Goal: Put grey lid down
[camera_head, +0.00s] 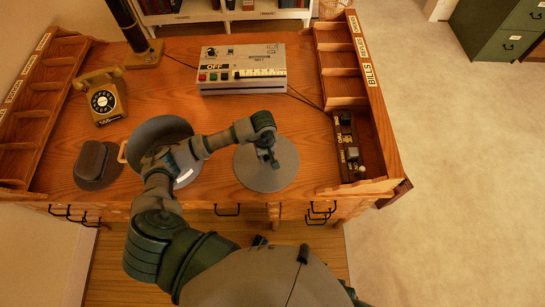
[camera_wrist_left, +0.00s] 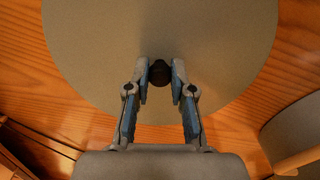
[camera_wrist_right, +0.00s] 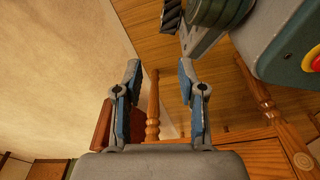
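The grey lid (camera_head: 252,176) is a flat round disc at the front middle of the desk. It fills much of the left wrist view (camera_wrist_left: 90,50), with a dark knob (camera_wrist_left: 160,73) at its centre. My left gripper (camera_head: 268,154) is over the lid, its two fingers closed against the sides of the knob. I cannot tell whether the lid rests on the desk or hangs just above it. A round dark pan (camera_head: 150,130) with a wooden handle stands left of it, partly hidden by my left arm. My right gripper (camera_wrist_right: 158,85) is open and empty beside the desk.
A grey box with coloured buttons (camera_head: 242,82) stands at the back. A yellow telephone (camera_head: 103,97) and a dark brown object (camera_head: 97,160) are at the left. Wooden racks (camera_head: 340,62) line both sides; a dark switch panel (camera_head: 346,145) lies right of the lid.

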